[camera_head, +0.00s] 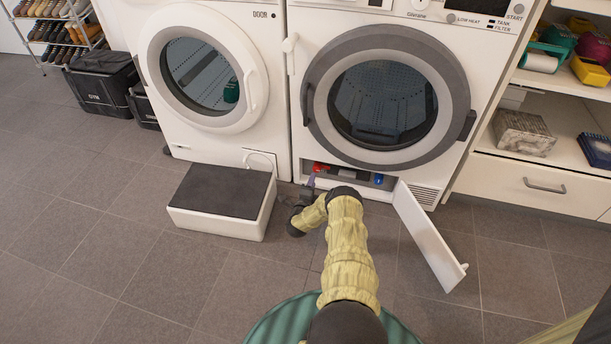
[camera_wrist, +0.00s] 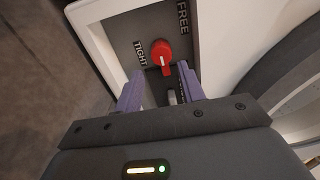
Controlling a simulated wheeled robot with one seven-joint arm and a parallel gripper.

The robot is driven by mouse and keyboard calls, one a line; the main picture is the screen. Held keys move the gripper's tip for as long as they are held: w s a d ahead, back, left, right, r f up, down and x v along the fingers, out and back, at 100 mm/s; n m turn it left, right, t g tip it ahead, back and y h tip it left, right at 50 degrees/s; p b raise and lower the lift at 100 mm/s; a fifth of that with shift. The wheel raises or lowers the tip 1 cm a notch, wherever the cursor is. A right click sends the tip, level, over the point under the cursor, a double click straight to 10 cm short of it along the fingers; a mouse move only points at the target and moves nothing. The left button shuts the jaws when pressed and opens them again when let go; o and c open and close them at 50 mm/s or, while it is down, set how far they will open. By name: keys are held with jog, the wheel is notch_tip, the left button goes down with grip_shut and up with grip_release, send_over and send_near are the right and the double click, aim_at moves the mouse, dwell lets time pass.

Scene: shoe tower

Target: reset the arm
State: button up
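My arm reaches forward and down to the low open compartment of the right-hand machine. My gripper (camera_head: 308,184) is at the left end of that compartment, partly hidden by my wrist. In the wrist view my gripper (camera_wrist: 158,72) has its two purple fingers apart with nothing held between them. A red knob (camera_wrist: 162,52) sits just beyond the fingertips on a dark panel marked TIGHT and FREE. I cannot tell whether a finger touches it. The red knob also shows in the head view (camera_head: 320,168).
The compartment's white flap (camera_head: 430,238) stands open to the right of my arm. A blue part (camera_head: 378,179) is inside the compartment. A white step box with a dark top (camera_head: 222,192) stands left of my gripper. The floor (camera_head: 140,255) at front left is clear.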

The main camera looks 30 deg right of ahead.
jog(key=w+a+r+n+t+y+p, duration=0.35)
jog(key=w+a+r+n+y, duration=0.5)
jog(key=r, duration=0.65)
jog(key=a+r+n+g+y+p, duration=0.3)
jog(key=a+r+n+y+p, duration=0.45)
jog(key=a+r, duration=0.8)
jog(key=s+a+r+n+g+h+p, duration=0.2)
jog(key=s+a+r+n+g+p, duration=0.4)
jog(key=s+r, duration=0.8)
jog(key=s+a+r+n+g+p, duration=0.1)
jog(key=s+a+r+n+g, duration=0.15)
jog(key=s+r, duration=0.6)
jog(key=s+a+r+n+g+p, duration=0.15)
jog(key=s+r+n, duration=0.25)
jog(key=s, duration=1)
notch_tip(320, 180, up, 37)
jog(key=p, duration=3.8)
jog(key=shift+a, duration=0.15)
